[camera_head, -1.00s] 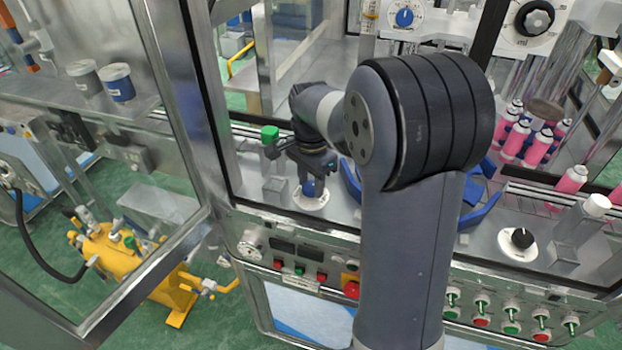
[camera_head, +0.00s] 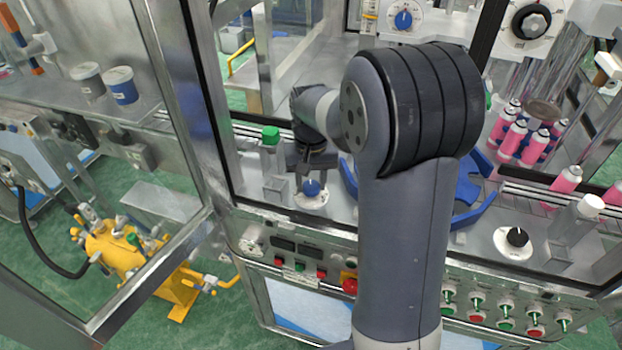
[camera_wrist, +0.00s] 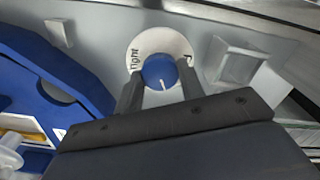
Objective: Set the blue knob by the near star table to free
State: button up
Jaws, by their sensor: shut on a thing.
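The blue knob (camera_head: 311,187) stands on a round white dial (camera_head: 313,201) on the machine deck, left of the blue star table (camera_head: 478,207). In the wrist view the knob (camera_wrist: 159,71) sits between the two fingers of my gripper (camera_wrist: 160,92), which is shut on it. A white line on the knob points toward my gripper. In the head view my gripper (camera_head: 311,172) is over the knob, its fingers hard to make out.
A green-capped post (camera_head: 270,136) stands left of the knob. A black knob (camera_head: 517,237) on a white dial is at the right, near pink cans (camera_head: 565,180). The front panel has a red button (camera_head: 350,285). The glass door (camera_head: 100,200) is at the left.

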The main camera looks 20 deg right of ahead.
aim_at(311, 185)
jog(key=shift+n, duration=1.9)
jog(key=o, duration=1)
notch_tip(311, 185, up, 11)
jog(key=shift+f, duration=0.1)
